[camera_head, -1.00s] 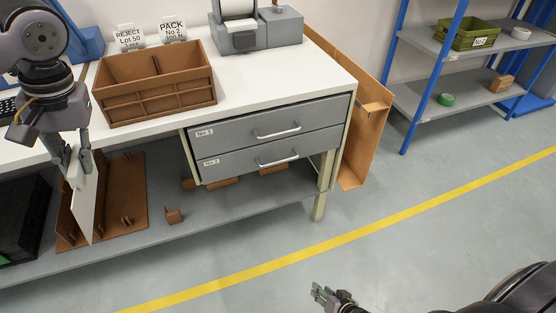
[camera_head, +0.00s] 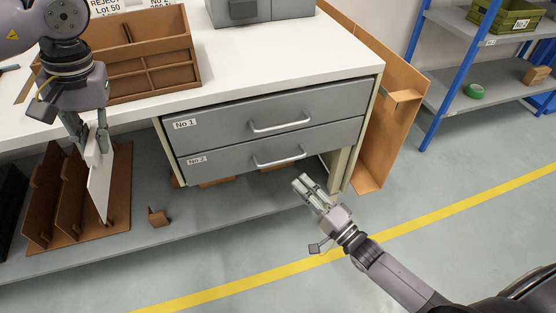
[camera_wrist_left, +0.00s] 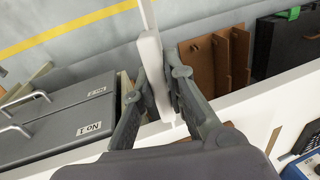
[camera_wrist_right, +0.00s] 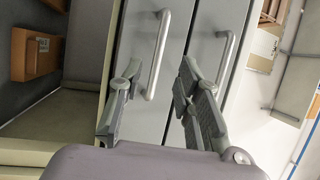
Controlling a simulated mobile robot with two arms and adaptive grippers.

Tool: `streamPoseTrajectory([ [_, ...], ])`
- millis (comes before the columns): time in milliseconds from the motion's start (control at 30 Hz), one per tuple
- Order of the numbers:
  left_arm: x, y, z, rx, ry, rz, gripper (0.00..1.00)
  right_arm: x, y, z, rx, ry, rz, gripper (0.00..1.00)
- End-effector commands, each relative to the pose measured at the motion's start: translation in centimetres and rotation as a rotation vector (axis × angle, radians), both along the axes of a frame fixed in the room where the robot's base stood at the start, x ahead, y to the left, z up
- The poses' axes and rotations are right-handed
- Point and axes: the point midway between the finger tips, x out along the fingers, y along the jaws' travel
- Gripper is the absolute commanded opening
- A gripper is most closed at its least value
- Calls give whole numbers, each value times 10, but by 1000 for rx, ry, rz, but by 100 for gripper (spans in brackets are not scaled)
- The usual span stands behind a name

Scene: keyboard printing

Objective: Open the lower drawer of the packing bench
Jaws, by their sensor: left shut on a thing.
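The grey lower drawer (camera_head: 220,165), labelled No 2, is closed under the bench top, with a bar handle (camera_head: 280,156). The upper drawer, No 1 (camera_head: 225,126), is closed above it. My right gripper (camera_head: 309,187) is open and empty, just below and in front of the lower handle in the head view. In the right wrist view the lower handle (camera_wrist_right: 160,50) lies ahead between the spread fingers (camera_wrist_right: 158,80), with no visible contact. My left gripper (camera_head: 95,150) is shut on a thin white panel (camera_head: 102,188), which hangs down before the bench; it also shows in the left wrist view (camera_wrist_left: 150,55).
A brown divided organiser (camera_head: 150,75) stands on the white bench top (camera_head: 300,55). Brown slotted racks (camera_head: 60,200) and a small brown block (camera_head: 158,217) are on the lower shelf (camera_head: 200,220). A tall brown board (camera_head: 385,135) leans at the bench's right end. The floor in front is clear.

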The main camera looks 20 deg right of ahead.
Motion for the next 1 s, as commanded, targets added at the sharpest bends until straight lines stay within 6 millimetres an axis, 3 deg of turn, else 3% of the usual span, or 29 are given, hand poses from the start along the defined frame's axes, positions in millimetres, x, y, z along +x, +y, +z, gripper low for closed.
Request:
streamPoseTrajectory([
  [300,0,0,-7,0,0,0,0,57,26,11,-1,-3,-2,32],
  [500,0,0,-11,0,0,0,0,85,39,15,-1,-1,-3,32],
  [700,0,0,-12,0,-1,0,0,97,44,18,-3,1,-3,32],
  [1000,0,0,-12,0,0,0,0,98,45,18,-4,1,-3,30],
])
